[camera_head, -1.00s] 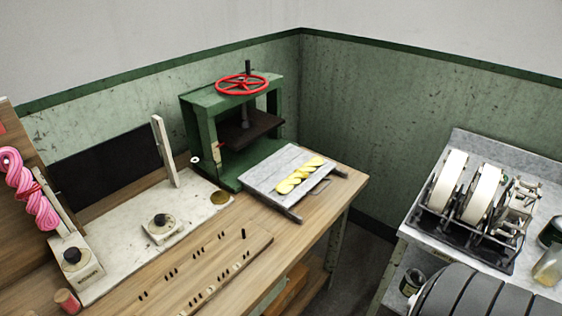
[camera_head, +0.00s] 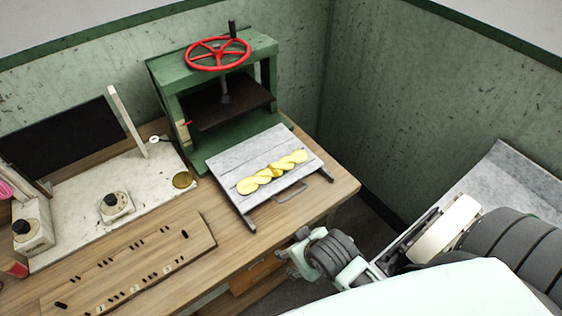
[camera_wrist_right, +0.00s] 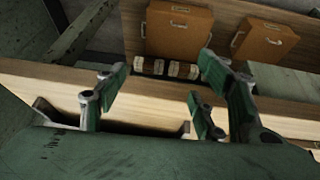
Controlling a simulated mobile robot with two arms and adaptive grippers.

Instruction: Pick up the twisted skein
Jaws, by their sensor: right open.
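The yellow twisted skein (camera_head: 272,172) lies across a grey slatted tray (camera_head: 233,163) in front of the green press. My right gripper (camera_head: 292,254) is open and empty. It is off the front edge of the table, in front of and below the tray, apart from the skein. In the right wrist view, its spread fingers (camera_wrist_right: 157,92) face the table's underside and drawers; the skein does not show there. A strip of a pink skein (camera_head: 6,190) shows at the left edge of the head view. My left gripper is not in view.
The green press (camera_head: 183,128) with a red handwheel (camera_head: 218,53) stands behind the tray. A pegged wooden board (camera_head: 130,262) and a white base with a dial (camera_head: 115,203) lie left. Brown drawers (camera_wrist_right: 178,28) sit under the table. A grey bench (camera_head: 515,190) stands right.

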